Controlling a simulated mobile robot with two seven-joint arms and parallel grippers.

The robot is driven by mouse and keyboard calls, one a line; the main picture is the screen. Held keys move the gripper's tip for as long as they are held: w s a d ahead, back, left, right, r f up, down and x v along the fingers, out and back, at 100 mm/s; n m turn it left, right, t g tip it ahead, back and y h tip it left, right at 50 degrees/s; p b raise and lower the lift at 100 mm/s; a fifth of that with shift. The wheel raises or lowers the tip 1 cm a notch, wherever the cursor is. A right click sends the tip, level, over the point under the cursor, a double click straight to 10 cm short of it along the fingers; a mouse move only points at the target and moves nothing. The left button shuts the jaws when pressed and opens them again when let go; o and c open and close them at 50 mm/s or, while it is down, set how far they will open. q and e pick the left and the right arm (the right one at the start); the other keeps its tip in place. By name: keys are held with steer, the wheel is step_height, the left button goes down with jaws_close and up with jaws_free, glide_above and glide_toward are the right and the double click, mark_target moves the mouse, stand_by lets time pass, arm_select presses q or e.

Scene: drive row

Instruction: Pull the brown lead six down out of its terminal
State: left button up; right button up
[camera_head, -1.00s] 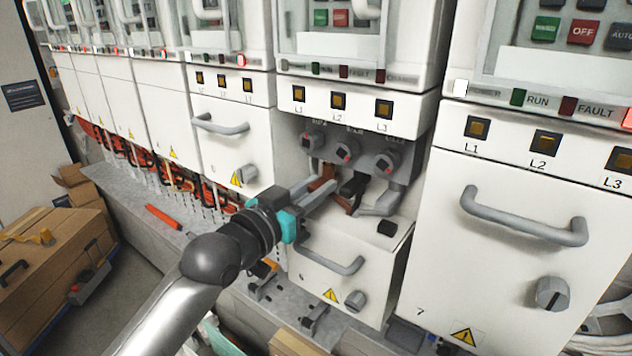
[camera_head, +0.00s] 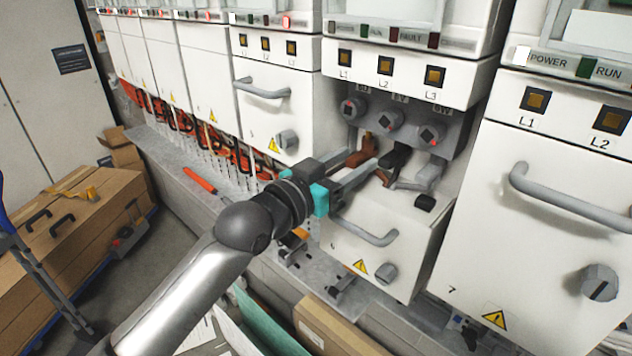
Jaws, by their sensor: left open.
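The brown lead (camera_head: 368,146) is in the open bay of unit 6, below the leftmost of three grey terminals (camera_head: 352,108). A gap shows between its upper end and the terminal face. My left gripper (camera_head: 364,159) comes in from the left, open, with its fingers on either side of the brown lead. The near finger covers part of the lead, and I cannot tell whether the fingers touch it. A black lead (camera_head: 398,158) and a grey lead (camera_head: 428,176) are to its right. My right gripper is not in view.
Unit 6's white front box (camera_head: 372,232), with a grey handle (camera_head: 366,232), stands out below the bay. Unit 7's closed front with its handle (camera_head: 565,205) is at right. A wooden crate (camera_head: 70,235) is on the floor.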

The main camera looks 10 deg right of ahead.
arm_select(q)
steer(key=b+v, duration=0.2)
steer(key=v, duration=1.2)
steer(key=shift+s+a, duration=0.15)
